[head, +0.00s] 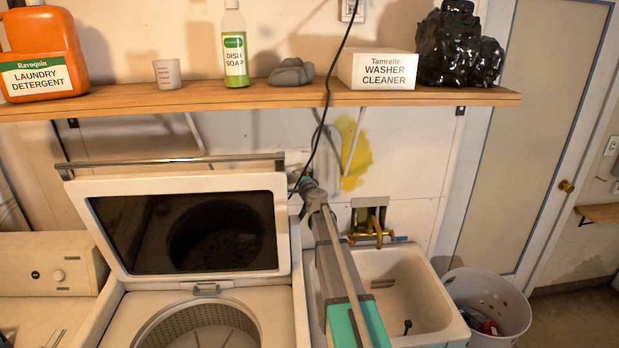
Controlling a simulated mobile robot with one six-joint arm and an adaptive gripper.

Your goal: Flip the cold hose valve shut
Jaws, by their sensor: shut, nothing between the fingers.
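A small recessed box (381,207) is set in the wall above the sink. Brass fittings (371,233) stick out at its lower edge, over the back of the sink. A small blue piece (399,239) shows just right of the brass; I cannot tell whether it belongs to the cold hose valve. The valve's lever and its position are too small to make out. My arm rises from the bottom middle, over the left side of the sink, to a joint just left of the box. My gripper cannot be made out in this view.
The sink basin (405,290) is open beside a white bin (490,305). The washer lid (190,225) stands raised left of my arm. A black cable (326,100) hangs past the arm. A wooden shelf (230,97) with bottles and boxes runs above.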

